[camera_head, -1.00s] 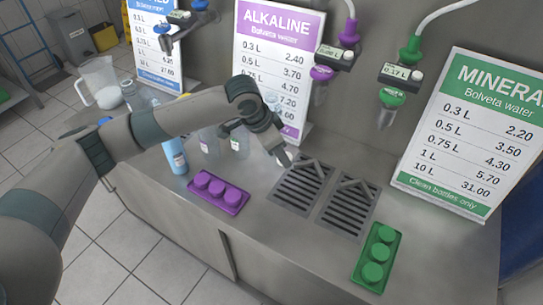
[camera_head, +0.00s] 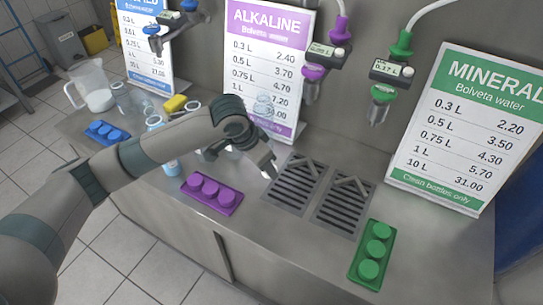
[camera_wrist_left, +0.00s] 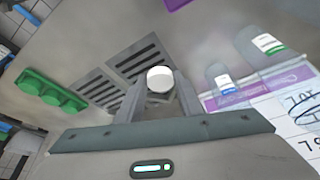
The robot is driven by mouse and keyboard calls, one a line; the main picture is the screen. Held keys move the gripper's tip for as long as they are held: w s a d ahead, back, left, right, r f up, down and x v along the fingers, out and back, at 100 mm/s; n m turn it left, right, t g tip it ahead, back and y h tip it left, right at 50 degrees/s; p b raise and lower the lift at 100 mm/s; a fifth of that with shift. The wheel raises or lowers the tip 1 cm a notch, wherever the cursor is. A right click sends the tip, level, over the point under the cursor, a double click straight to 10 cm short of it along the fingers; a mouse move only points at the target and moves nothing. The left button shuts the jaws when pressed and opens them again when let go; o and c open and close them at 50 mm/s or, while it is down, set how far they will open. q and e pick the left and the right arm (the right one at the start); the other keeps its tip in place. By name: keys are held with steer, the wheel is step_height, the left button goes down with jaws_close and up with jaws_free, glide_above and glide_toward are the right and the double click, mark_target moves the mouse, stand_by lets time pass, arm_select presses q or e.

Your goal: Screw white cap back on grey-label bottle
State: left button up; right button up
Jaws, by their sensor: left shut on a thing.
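My left gripper (camera_head: 270,172) hangs beside the left drain grate. In the left wrist view it (camera_wrist_left: 160,90) is shut on a round white cap (camera_wrist_left: 160,78), held between the fingertips. I cannot tell whether anything is under the cap. Two clear bottles stand apart from the gripper in the wrist view, one with a blue label (camera_wrist_left: 224,80) and one with a green label (camera_wrist_left: 266,44). I cannot make out a grey label. In the head view, more clear bottles (camera_head: 155,122) stand on the left counter, partly hidden by my arm. My right gripper is out of view.
A purple tray (camera_head: 212,204) lies left of the drain grates (camera_head: 297,185), and a green tray (camera_head: 361,272) right of them. A blue tray (camera_head: 108,132) and a clear pitcher (camera_head: 98,90) are at far left. Price signs (camera_head: 455,130) and dispenser nozzles (camera_head: 382,92) stand behind.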

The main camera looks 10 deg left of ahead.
arm_select(q)
steer(key=s+a+f+n+y, duration=0.1)
steer(key=s+a+n, duration=0.1)
steer(key=a, duration=0.1)
steer(key=s+a+n+t+y, duration=0.1)
steer(key=s+a+n, duration=0.2)
steer(key=s+a+f+n+b, duration=0.1)
steer(key=s+a+n, duration=0.2)
steer(key=a, duration=0.1)
steer(key=shift+s+f+t+y, duration=0.2)
steer(key=shift+f+t+y, duration=0.1)
steer(key=shift+f+y, duration=0.1)
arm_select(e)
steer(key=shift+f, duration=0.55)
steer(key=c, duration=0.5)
arm_select(q)
steer(key=shift+a, duration=0.15)
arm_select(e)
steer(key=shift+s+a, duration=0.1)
